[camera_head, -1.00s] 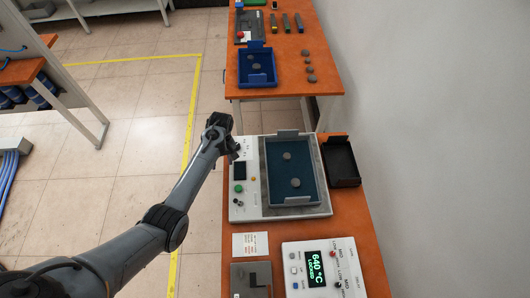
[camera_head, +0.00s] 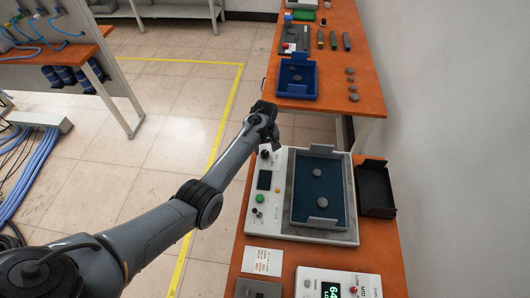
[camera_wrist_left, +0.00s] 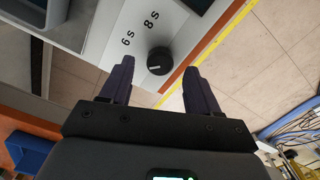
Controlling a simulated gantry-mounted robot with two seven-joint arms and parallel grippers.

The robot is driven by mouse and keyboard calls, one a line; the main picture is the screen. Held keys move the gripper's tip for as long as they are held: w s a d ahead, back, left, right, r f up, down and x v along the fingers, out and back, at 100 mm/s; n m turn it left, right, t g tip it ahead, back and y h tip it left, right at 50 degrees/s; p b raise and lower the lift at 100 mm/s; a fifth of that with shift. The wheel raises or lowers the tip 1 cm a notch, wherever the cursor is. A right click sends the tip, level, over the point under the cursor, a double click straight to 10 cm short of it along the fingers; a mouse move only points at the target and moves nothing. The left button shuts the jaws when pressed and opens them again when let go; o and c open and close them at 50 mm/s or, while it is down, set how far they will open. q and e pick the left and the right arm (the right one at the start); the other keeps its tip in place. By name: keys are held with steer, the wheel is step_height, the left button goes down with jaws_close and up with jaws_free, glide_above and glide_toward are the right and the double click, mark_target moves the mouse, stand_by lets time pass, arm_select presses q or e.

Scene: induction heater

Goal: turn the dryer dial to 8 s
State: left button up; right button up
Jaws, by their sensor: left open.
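The dryer (camera_head: 355,237) is a light box on the orange bench with a control panel on its left side. Its black round dial (camera_head: 265,154) is at the panel's far end. In the left wrist view the dial (camera_wrist_left: 159,61) has a small pale mark on its left side; the printed labels "6 s" (camera_wrist_left: 128,38) and "8 s" (camera_wrist_left: 151,21) are beside it. My left gripper (camera_head: 273,142) is open and empty near the panel's far end. In the wrist view its two dark fingers appear on either side of the dial; contact is not visible. My right gripper is out of view.
The dryer carries a teal tray (camera_head: 333,212) with two grey discs. A black bin (camera_head: 375,188) stands to its right. A white unit with a green display (camera_head: 331,290) is at the near end. A second orange bench (camera_head: 330,101) with a blue tray is beyond a gap.

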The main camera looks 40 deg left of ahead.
mark_target(265, 154)
arm_select(q)
steer(key=shift+f, duration=1.25)
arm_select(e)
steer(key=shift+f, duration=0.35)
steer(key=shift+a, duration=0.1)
arm_select(q)
steer(key=c, duration=1)
steer(key=shift+c, duration=0.2)
